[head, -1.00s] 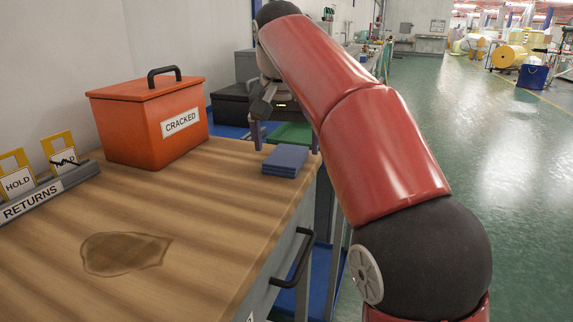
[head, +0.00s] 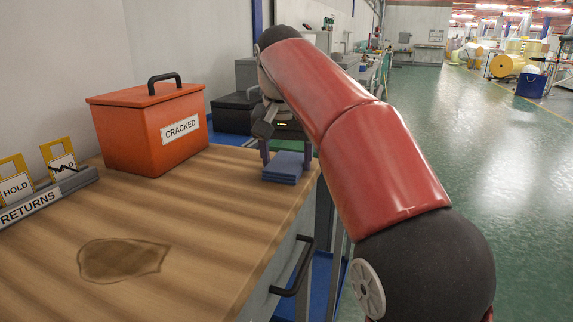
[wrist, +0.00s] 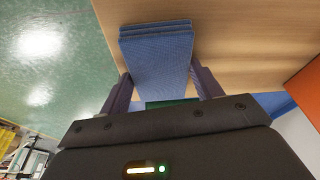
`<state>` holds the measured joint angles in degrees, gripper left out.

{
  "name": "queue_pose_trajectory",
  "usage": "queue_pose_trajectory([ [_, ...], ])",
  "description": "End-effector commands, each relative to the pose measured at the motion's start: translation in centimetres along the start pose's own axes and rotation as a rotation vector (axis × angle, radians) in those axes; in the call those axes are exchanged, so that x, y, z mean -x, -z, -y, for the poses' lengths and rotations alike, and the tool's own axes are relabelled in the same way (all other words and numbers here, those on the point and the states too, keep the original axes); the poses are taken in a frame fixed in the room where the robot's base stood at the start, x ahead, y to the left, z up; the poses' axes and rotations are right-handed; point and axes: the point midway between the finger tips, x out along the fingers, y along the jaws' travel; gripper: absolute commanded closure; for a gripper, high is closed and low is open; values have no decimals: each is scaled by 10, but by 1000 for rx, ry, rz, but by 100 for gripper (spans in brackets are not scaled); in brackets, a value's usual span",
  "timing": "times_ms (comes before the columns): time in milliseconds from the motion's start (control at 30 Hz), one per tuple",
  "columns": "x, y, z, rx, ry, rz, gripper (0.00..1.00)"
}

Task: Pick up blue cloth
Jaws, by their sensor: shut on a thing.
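The blue cloth (head: 283,168) is a folded, layered stack near the far right corner of the wooden worktop. In the wrist view the blue cloth (wrist: 157,52) lies between the two fingers, with its layered edge at the top. My gripper (head: 286,155) is at the cloth, with a finger on each side of it. In the wrist view my gripper (wrist: 160,85) is shut on the cloth. The cloth appears to rest on or just at the worktop; I cannot tell if it is lifted.
An orange box (head: 150,130) labelled CRACKED stands at the left back of the worktop (head: 200,235). A RETURNS rack (head: 45,195) with HOLD tags is at the left edge. A brown stain (head: 122,258) marks the front. A drawer handle (head: 300,268) juts from the side.

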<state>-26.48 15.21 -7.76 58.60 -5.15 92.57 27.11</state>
Motion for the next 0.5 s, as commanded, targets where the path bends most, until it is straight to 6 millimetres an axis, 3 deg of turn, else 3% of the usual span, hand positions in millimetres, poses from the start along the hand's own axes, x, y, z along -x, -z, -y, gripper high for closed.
queue_pose_trajectory([
  [267,12,4,0,0,1,-2,58],
  [500,59,18,1,-1,1,-3,58],
])
